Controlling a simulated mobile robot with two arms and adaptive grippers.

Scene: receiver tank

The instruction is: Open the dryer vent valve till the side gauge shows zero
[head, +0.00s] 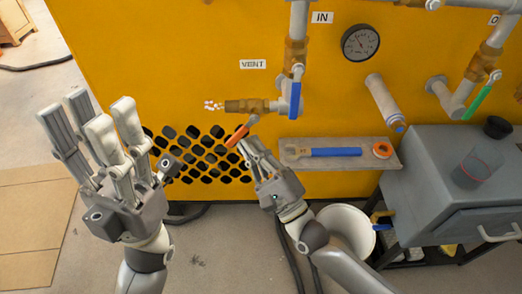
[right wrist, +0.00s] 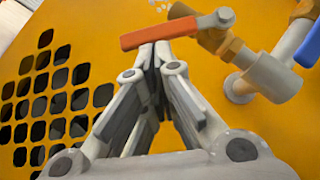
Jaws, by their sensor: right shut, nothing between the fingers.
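The vent valve (head: 247,106) is a brass fitting on a grey pipe beside the VENT label. Its orange lever (head: 237,135) points down and to the left; the lever (right wrist: 172,34) also shows in the right wrist view. White puffs (head: 213,105) sit at the brass outlet. My right gripper (head: 250,143) is shut and empty, its fingertips (right wrist: 155,50) at the lever's underside; whether they touch cannot be told. The round side gauge (head: 360,42) is on the yellow panel; its reading is too small to tell. My left gripper (head: 88,112) is open and empty, away from the valve.
A blue lever (head: 296,92) is on the IN pipe, right of the vent valve. A green lever (head: 482,98) is further right. A shelf (head: 292,158) holds a blue-handled wrench and orange tape. A white bucket (head: 346,222) and grey box stand below.

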